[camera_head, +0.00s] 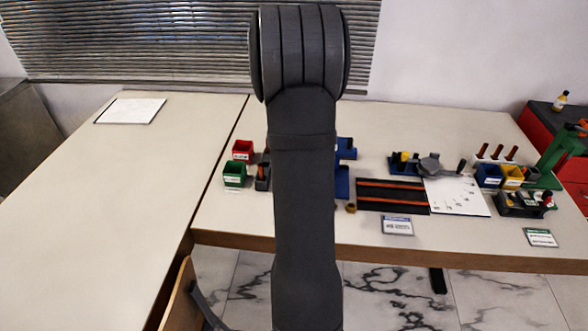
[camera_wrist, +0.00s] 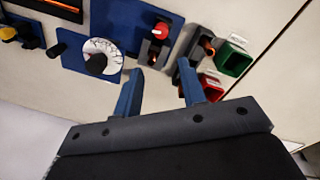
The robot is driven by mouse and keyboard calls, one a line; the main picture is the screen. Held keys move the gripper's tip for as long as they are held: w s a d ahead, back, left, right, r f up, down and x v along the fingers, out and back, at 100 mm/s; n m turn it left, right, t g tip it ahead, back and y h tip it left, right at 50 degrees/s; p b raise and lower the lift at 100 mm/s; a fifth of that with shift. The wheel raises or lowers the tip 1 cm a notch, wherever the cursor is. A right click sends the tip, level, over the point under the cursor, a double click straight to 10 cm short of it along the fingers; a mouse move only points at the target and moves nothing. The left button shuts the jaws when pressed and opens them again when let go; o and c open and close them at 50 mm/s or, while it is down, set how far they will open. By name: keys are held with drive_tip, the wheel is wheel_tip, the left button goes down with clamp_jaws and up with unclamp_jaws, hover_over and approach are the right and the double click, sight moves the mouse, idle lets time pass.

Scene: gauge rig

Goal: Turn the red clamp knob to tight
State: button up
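The red clamp knob (camera_wrist: 160,29) shows near the top of the wrist view, on a dark mount at the edge of a blue plate (camera_wrist: 118,19). A light pointer line runs across its face. My gripper (camera_wrist: 161,66) is open and empty. Its two blue fingers point towards the rig, and the knob lies beyond the fingertips, apart from them. In the head view my arm hides the gripper and the knob; only edges of the blue rig (camera_head: 342,182) show beside the arm.
A white dial with a black knob (camera_wrist: 96,63) sits left of the fingers in the wrist view. A green bin (camera_wrist: 234,58) and a red bin (camera_wrist: 212,88) lie to the right. A black and orange rack (camera_head: 392,194) stands on the table right of my arm.

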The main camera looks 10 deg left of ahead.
drive_tip(key=f+n, duration=0.1)
drive_tip(key=f, duration=0.4)
drive_tip(key=f+n, duration=0.1)
drive_tip(key=f, duration=0.5)
drive_tip(key=w+d+f+n, duration=0.1)
drive_tip(key=f+n, duration=0.1)
drive_tip(key=f, duration=0.4)
drive_tip(key=shift+y, duration=0.4)
drive_tip(key=shift+c, duration=0.2)
